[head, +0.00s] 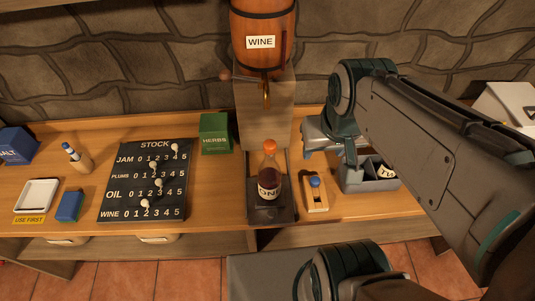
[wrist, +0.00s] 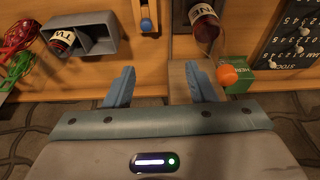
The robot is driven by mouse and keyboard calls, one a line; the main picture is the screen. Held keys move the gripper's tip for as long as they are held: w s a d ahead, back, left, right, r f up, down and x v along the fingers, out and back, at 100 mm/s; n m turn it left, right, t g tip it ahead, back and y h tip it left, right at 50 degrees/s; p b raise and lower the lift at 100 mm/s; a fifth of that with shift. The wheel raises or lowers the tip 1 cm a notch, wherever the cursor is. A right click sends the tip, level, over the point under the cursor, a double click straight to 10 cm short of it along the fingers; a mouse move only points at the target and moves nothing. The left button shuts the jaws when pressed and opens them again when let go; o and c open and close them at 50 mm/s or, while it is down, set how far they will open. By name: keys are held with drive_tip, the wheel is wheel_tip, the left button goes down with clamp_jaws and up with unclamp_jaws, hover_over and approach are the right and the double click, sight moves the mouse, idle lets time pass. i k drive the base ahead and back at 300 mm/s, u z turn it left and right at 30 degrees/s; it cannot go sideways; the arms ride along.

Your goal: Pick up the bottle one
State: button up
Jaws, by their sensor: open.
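The bottle with a label reading "ONE" (head: 269,182) stands upright on a dark stand (head: 284,213) below the barrel's tap. It has dark contents and an orange cap. In the wrist view the bottle (wrist: 204,24) is at the top, right of centre, with its orange cap (wrist: 228,75) pointing down toward the right finger. My gripper (head: 329,153) is to the right of the bottle and apart from it. Its two blue fingers (wrist: 160,85) are open with nothing between them. The bottle's label is only partly visible in the wrist view.
A grey divided bin (head: 357,180) holding another labelled bottle (wrist: 62,40) is at the right. A wooden block with a blue knob (head: 315,195) stands between bin and stand. A green HERBS box (head: 214,133) and stock board (head: 148,180) are left.

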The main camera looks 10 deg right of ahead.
sight(269, 175)
drive_tip(key=u, duration=2.05)
drive_tip(key=k, duration=0.85)
drive_tip(key=z, duration=1.45)
